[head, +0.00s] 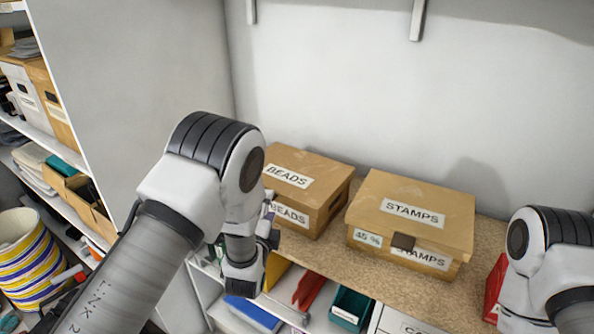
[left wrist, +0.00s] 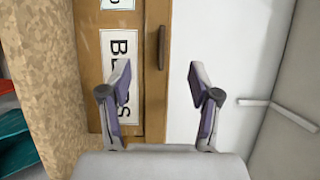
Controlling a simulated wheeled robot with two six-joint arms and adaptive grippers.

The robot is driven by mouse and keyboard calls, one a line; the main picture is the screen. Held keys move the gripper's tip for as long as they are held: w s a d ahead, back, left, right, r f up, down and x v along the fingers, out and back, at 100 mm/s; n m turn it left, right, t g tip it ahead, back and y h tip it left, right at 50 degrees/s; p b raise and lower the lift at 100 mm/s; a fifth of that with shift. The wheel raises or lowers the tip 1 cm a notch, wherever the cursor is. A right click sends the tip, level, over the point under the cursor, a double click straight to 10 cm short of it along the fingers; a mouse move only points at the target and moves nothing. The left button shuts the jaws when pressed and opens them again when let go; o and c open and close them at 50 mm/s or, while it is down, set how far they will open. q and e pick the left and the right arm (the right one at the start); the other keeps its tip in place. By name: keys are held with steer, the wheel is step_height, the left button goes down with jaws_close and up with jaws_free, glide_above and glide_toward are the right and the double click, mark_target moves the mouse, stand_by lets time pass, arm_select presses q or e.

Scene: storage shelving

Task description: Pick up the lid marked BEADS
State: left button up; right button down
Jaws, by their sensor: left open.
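The lid marked BEADS (head: 310,164) is a brown cardboard lid with a white label, and it sits closed on its box at the back of the shelf. A second BEADS label shows on the box front, partly hidden by my left arm. My left gripper (head: 269,215) is at the box's front left, mostly hidden behind my wrist. In the left wrist view, my gripper (left wrist: 159,76) is open and empty. One finger overlaps the BEADS label (left wrist: 120,62), and the other is over a white surface. I cannot tell whether a finger touches the box.
A STAMPS box (head: 440,205) stands to the right of the BEADS box. A red object (head: 495,288) is farther right, near my right arm. The wall (head: 350,90) is behind. Bins, including a teal one (head: 350,308), are below the cork shelf (head: 325,262).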

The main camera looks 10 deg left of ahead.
arm_select(q)
steer(key=w+p, duration=0.1)
steer(key=w, duration=0.1)
steer(key=w+a+p, duration=0.1)
steer(key=w, duration=0.1)
steer(key=shift+w+f, duration=0.1)
steer(key=shift+w, duration=0.45)
steer(key=shift+d, duration=0.2)
steer(key=shift+a+f, duration=0.1)
steer(key=shift+a, duration=0.05)
jaws_close()
